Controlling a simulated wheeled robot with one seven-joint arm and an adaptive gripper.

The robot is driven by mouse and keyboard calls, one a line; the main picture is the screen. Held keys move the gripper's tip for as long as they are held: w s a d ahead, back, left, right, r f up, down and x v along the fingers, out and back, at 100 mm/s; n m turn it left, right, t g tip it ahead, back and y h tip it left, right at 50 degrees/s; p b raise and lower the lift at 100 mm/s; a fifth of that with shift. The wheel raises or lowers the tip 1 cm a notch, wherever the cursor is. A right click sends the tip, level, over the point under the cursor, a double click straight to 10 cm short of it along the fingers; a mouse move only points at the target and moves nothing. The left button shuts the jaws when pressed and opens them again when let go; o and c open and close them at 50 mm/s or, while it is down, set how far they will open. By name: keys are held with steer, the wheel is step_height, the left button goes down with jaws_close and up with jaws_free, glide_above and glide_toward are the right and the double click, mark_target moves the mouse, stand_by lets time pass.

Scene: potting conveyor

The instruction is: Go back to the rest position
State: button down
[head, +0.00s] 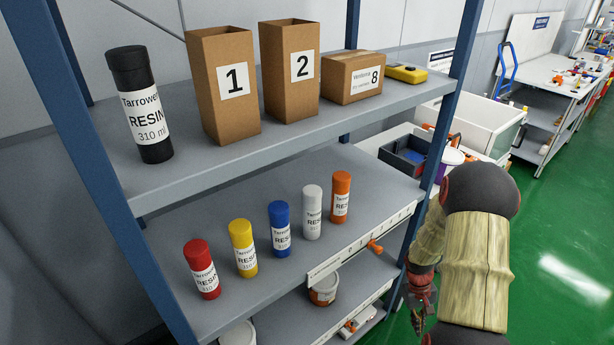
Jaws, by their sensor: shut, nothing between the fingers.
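My gripper (422,306) is at the lower right, beside the right post of the shelf rack and in front of it. It is shut with nothing in it. Its fingers point down and are small and dark in this view. My arm in a tan sleeve reaches down on the right and hides part of the floor. No object touches the gripper as far as I can see.
The rack's middle shelf (375,180) holds red (201,268), yellow (243,247), blue (279,229), white (312,212) and orange (341,197) resin tubes. A black tube (141,105) and cartons (223,85) stand above. Green floor (560,230) is clear at right.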

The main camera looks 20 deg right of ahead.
steer(key=s+a+r+t+p, duration=0.1)
steer(key=s+a+r+t, duration=0.2)
steer(key=a+r, duration=0.6)
steer(key=s+a+r+n+t, duration=0.1)
steer(key=a+r, duration=0.9)
steer(key=r, duration=1)
steer(key=s+a+r+n+t+y+p, duration=0.1)
steer(key=s+a+r+t, duration=0.3)
steer(key=a+r, duration=0.6)
step_height(320, 180, up, 5)
steer(key=shift+s+f+t+p, duration=0.1)
steer(key=shift+s+t+p, duration=0.2)
steer(key=shift+s+t, duration=0.1)
